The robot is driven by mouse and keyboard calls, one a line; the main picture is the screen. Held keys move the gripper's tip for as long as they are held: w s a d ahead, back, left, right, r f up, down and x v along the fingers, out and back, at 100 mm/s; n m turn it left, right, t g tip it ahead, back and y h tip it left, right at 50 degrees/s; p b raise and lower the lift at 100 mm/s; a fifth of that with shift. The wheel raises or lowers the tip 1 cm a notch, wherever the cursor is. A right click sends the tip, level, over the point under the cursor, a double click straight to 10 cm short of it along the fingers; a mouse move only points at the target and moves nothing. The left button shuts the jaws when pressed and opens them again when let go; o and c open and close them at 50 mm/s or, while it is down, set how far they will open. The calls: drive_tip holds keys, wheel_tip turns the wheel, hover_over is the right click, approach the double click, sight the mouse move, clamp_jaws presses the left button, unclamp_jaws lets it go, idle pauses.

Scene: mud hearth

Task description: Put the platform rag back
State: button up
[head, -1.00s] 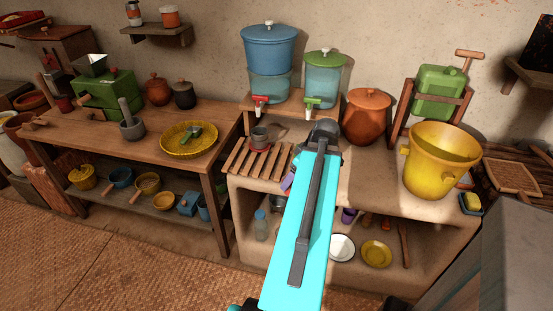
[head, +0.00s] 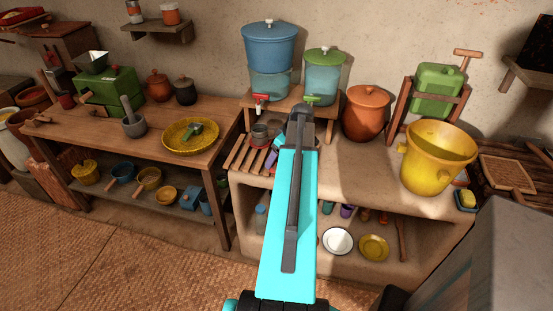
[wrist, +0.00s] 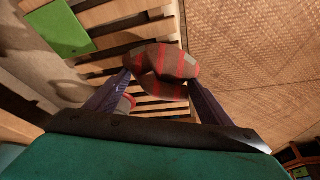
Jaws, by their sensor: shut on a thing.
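I cannot tell whether the rag touches the slats. In the head view the slatted platform (head: 240,155) lies left of my arm, which hides part of it. One purple finger of my gripper (head: 269,158) shows over its right side; the rag is not clear there.
A grey cup (head: 260,131) stands at the back of the platform. Two water dispensers (head: 268,48) (head: 323,80) stand on a small bench behind. A flat green thing (wrist: 60,27) lies near the slats. An orange pot (head: 366,113) and yellow bucket (head: 437,160) stand to the right.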

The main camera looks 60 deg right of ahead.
sight(276, 161)
drive_tip(key=shift+w+d, duration=0.4)
drive_tip(key=shift+w, duration=0.25)
drive_tip(key=shift+f, duration=0.1)
drive_tip(key=shift+f+p, duration=0.7)
drive_tip(key=shift+f, duration=1.05)
drive_tip(key=shift+f, duration=0.15)
drive_tip(key=o, duration=1)
drive_tip(key=shift+r, duration=0.25)
drive_tip(key=shift+b+v, duration=1.05)
drive_tip(key=shift+v, duration=4.9)
